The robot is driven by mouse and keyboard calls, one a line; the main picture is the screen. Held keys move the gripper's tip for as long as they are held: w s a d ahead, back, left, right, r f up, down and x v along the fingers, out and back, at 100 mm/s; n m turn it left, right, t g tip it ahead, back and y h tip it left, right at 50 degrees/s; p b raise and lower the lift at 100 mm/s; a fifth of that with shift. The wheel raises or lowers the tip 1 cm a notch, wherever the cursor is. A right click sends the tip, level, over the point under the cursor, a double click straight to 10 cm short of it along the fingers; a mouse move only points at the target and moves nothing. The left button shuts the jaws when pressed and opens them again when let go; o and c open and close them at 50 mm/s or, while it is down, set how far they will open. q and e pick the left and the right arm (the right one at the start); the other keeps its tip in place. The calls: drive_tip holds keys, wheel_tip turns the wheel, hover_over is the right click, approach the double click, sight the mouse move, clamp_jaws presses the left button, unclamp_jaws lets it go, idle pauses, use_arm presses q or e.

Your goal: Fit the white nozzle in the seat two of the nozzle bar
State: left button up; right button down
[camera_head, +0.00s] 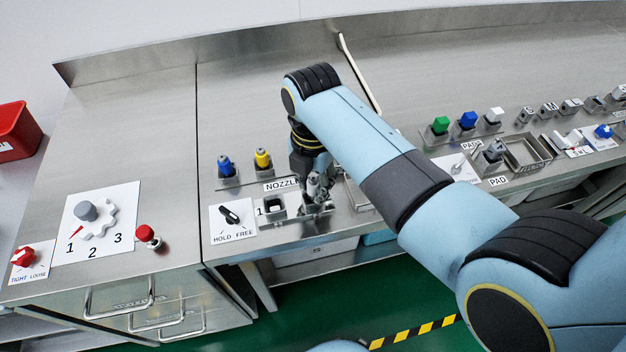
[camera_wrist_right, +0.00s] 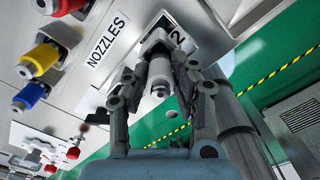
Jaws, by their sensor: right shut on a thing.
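The white nozzle (camera_wrist_right: 160,72) is between the fingers of my right gripper (camera_wrist_right: 158,75), which is shut on it. Its far end is at the plate beside the label "2" (camera_wrist_right: 177,37); I cannot tell whether it is in the seat or just over it. In the head view my right gripper (camera_head: 318,190) points down at the nozzle bar, right of seat one (camera_head: 273,205), an empty-looking square socket. The gripper and wrist hide seat two and most of the nozzle there. My left gripper is not in view.
Blue (camera_head: 226,165) and yellow (camera_head: 262,158) nozzles stand in holders behind the bar; the wrist view also shows a red one (camera_wrist_right: 65,5). A hold/free lever (camera_head: 230,214) lies left of seat one. Pads and trays (camera_head: 525,152) are at the right, partly behind my arm.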

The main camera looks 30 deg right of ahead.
drive_tip(key=shift+f, duration=0.45)
idle(0.3)
drive_tip(key=c, duration=1)
unclamp_jaws()
